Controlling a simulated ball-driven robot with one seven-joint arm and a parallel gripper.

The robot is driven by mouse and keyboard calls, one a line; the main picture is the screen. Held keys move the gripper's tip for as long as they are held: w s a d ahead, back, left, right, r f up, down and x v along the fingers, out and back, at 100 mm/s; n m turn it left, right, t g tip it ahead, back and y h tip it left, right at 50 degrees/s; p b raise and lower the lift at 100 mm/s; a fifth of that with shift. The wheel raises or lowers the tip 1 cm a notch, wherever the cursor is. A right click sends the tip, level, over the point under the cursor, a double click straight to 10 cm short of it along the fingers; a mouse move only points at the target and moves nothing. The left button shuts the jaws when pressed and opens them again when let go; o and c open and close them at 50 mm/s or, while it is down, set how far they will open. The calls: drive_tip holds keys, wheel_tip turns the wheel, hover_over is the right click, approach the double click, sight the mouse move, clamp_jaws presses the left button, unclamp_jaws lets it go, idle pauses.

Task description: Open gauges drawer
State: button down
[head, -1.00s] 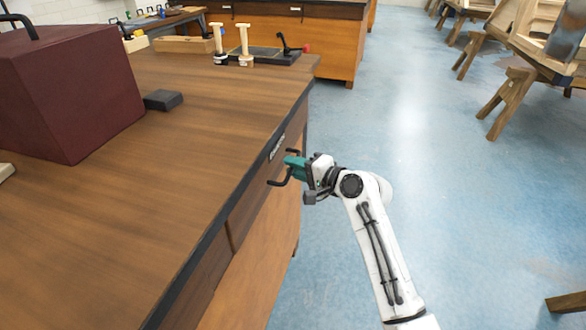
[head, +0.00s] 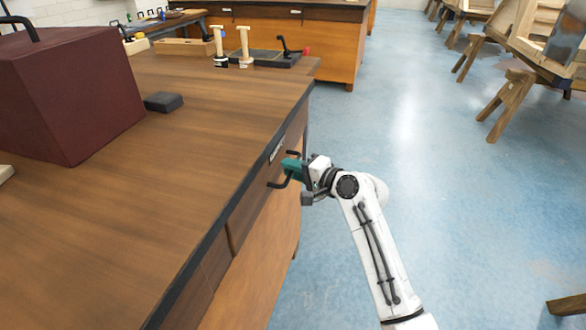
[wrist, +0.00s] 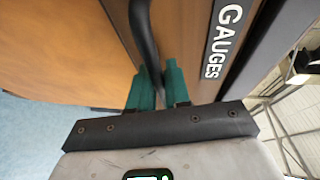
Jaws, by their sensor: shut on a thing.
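The gauges drawer (head: 258,192) is a brown front set under the black-edged top of the bench, and it looks flush with the bench side. Its label reads GAUGES in the wrist view (wrist: 222,42). The drawer's black bar handle (head: 279,184) stands out from the front and also shows in the wrist view (wrist: 145,38). My gripper (head: 291,169) is at the handle, with its teal fingers on either side of the bar in the wrist view (wrist: 156,84). It is shut on the handle. The fingers hide part of the bar.
The bench top (head: 190,130) carries a dark red box (head: 80,95) and a small dark block (head: 164,102). Another drawer front (head: 205,275) is nearer me. The blue floor (head: 400,150) right of the bench is open; wooden frames (head: 515,95) stand at the far right.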

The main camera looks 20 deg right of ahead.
drive_tip(key=s+d+p, duration=0.2)
drive_tip(key=s+d, duration=0.7)
drive_tip(key=d, duration=0.4)
drive_tip(key=s+d+p, duration=0.3)
drive_tip(key=s+d, duration=0.7)
drive_tip(key=d, duration=0.2)
drive_tip(key=shift+d+p, duration=0.3)
drive_tip(key=shift+d, duration=0.05)
drive_tip(key=shift+w+f, duration=0.1)
drive_tip(key=c, duration=1.4)
unclamp_jaws()
drive_tip(key=shift+c, duration=0.2)
drive_tip(key=shift+d, duration=0.1)
drive_tip(key=v, duration=1)
drive_tip(key=shift+s+p, duration=0.35)
drive_tip(key=shift+p, duration=0.05)
drive_tip(key=shift+d, duration=0.1)
